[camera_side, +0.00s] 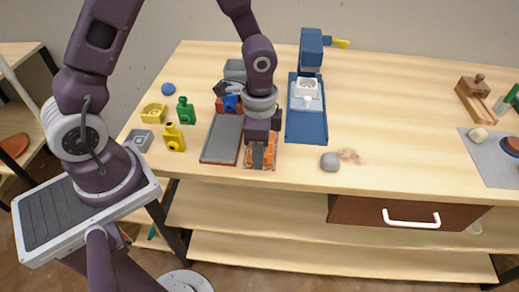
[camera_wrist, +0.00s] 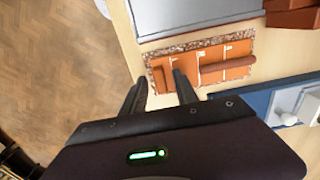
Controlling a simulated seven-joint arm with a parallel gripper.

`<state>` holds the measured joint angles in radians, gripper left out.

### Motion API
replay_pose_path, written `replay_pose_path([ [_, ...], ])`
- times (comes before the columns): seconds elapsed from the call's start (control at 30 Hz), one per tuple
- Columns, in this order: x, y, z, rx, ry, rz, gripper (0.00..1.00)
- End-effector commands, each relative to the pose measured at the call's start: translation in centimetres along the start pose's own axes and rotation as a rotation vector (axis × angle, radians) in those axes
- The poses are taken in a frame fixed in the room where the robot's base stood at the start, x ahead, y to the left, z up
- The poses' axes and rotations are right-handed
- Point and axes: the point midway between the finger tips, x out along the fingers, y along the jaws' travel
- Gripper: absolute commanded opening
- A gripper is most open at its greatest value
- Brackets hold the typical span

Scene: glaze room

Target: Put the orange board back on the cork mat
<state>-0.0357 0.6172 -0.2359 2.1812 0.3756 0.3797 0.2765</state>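The orange board (camera_wrist: 213,57) has white marks and a rounded orange bar along its lower side in the wrist view. It lies on the speckled cork mat (camera_wrist: 206,42), whose edge shows around part of it. In the side view the orange board (camera_side: 257,158) is near the table's front edge, partly hidden below my gripper (camera_side: 262,141).
A grey slab with a reddish rim (camera_side: 222,140) lies close left of the board. A blue stand (camera_side: 306,125) with a white part is close right, with a grey stone (camera_side: 330,161) in front. Yellow (camera_side: 174,139) and green bottles (camera_side: 186,111) stand left. The table's right middle is clear.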

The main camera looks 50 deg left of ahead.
Motion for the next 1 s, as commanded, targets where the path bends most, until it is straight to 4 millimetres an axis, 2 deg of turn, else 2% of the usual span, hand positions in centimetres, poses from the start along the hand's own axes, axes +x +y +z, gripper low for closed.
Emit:
replay_pose_path([
  [0.13,-0.4,0.0,0.0,0.0,0.001,-0.001,0.36],
  [0.23,-1.9,-0.1,-0.1,-0.002,0.005,-0.004,0.36],
  [0.5,-8.9,-0.2,-0.1,-0.002,0.005,-0.006,0.36],
  [0.6,-10.8,-0.1,-0.1,0.0,0.003,-0.004,0.36],
  [0.7,-11.9,0.0,0.0,0.0,0.001,-0.002,0.36],
  [0.83,-12.4,0.0,0.0,0.0,0.001,-0.001,0.36],
  [0.93,-13.5,0.2,0.7,-0.037,0.008,-0.033,0.36],
  [1.0,-15.6,0.5,2.3,-0.117,0.031,-0.092,0.36],
])
